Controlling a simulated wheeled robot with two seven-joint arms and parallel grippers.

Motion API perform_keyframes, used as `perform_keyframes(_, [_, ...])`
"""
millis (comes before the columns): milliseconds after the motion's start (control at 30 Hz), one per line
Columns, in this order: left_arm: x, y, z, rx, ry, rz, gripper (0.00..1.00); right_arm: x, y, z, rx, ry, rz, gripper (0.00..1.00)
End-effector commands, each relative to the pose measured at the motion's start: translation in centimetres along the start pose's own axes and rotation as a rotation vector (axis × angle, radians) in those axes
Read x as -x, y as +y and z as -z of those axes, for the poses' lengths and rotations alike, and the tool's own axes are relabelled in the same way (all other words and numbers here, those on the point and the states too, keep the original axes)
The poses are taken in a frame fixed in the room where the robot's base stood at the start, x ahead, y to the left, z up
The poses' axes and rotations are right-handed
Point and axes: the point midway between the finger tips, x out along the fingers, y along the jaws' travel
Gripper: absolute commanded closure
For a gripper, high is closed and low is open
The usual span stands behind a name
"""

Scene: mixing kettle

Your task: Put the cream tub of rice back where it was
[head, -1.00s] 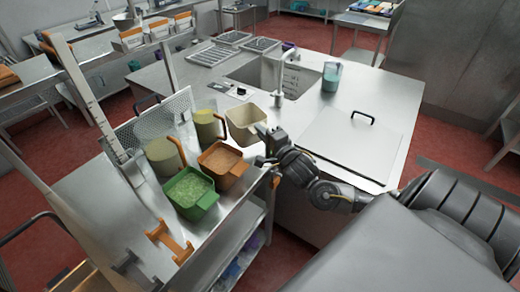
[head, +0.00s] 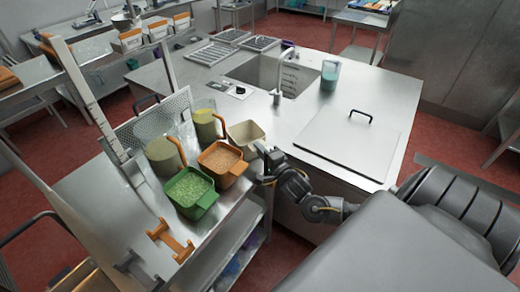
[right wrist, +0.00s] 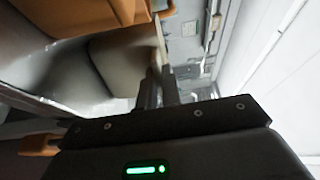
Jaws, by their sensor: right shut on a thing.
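The cream tub (head: 246,134) is at the back right corner of the steel cart, close behind the orange tub (head: 222,164) in the head view. My right gripper (head: 264,165) is shut on the cream tub at its near right side. In the right wrist view, the fingers (right wrist: 158,88) meet the wall of the cream tub (right wrist: 122,58). I cannot tell whether its bottom touches the cart top. The inside that shows looks pale; its contents are not clear. My left gripper is not in view.
A green tub (head: 190,192) of green grains stands in front of the orange tub. Two cylindrical jugs, one olive (head: 164,158) and one yellow-green (head: 206,122), stand to the left. An orange bracket (head: 170,242) lies nearer. The counter with the sink (head: 270,75) is behind.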

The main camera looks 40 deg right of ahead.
Motion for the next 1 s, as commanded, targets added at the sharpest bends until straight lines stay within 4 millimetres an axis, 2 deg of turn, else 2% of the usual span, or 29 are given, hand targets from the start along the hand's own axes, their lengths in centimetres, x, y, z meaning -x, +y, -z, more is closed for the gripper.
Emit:
perform_keyframes(167, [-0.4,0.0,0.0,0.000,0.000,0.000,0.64,0.0,0.4,0.0,-0.001,0.001,0.001,1.00])
perform_keyframes(200, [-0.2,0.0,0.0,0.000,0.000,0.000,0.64,0.0,0.3,0.0,0.000,0.000,0.000,0.88])
perform_keyframes(333, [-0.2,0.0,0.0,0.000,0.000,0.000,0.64,0.0,0.3,0.0,0.000,0.000,0.000,0.72])
perform_keyframes(667, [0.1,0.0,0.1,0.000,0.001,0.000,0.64,0.0,-0.2,0.0,0.001,-0.001,0.001,0.72])
perform_keyframes(767, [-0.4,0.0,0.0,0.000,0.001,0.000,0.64,1.1,0.2,-0.1,-0.002,-0.002,-0.003,0.72])
perform_keyframes(1000, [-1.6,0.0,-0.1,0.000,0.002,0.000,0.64,6.0,0.4,-0.1,-0.003,-0.002,-0.005,0.72])
